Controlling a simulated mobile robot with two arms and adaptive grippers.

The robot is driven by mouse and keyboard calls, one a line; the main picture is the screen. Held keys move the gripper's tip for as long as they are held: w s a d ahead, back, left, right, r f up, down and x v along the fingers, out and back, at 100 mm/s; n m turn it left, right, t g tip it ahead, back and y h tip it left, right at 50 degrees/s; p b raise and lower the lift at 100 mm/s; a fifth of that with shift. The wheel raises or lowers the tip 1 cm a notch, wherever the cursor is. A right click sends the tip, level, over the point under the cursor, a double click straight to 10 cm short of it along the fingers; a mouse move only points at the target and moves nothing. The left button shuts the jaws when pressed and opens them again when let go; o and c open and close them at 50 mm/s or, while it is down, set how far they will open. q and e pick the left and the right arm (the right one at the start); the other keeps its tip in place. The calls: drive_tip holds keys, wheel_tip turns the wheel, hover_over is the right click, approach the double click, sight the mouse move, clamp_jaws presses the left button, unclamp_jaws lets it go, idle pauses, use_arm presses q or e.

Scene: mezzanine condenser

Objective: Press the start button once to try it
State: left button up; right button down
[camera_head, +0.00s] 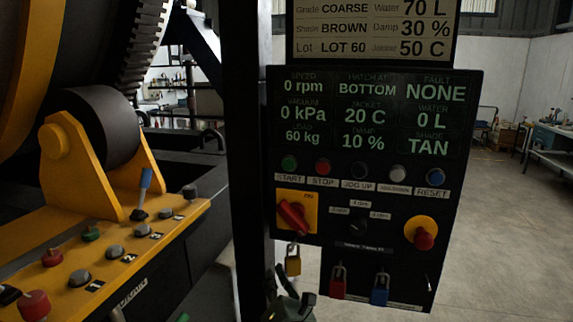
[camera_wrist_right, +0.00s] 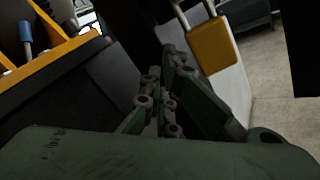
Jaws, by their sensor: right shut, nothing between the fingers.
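The green start button (camera_head: 289,162) sits at the left end of the button row on the black control panel (camera_head: 395,270), above a START label. Nothing covers it in the head view. My right gripper (camera_head: 288,285) is at the bottom of the head view, below the panel's lower left part and just under the yellow padlock. It is well below the start button and apart from it. In the right wrist view its green fingers (camera_wrist_right: 174,65) are shut with nothing between them. The start button is not in the wrist view. My left gripper is not in view.
Red STOP button (camera_head: 322,166) neighbours START. Below are a red rotary switch (camera_head: 293,213), a red mushroom knob (camera_head: 423,238) and hanging yellow (camera_head: 293,262), red (camera_head: 338,284) and blue (camera_head: 380,290) padlocks. A yellow console (camera_head: 60,270) with buttons and a blue-handled lever (camera_head: 144,185) stands left.

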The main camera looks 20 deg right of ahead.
sight(287, 166)
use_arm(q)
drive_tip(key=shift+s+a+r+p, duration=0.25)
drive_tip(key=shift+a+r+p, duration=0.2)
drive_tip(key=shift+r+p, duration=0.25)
use_arm(e)
drive_tip(key=s+r+n+t, duration=0.3)
drive_tip(key=r, duration=1.1)
drive_tip(key=s+r+n+t+h, duration=0.1)
drive_tip(key=s+r+n+t, duration=0.2)
drive_tip(key=r, duration=1.2)
drive_tip(key=shift+a+r+n, duration=0.2)
drive_tip(key=shift+a+n, duration=0.2)
drive_tip(key=shift+n, duration=0.3)
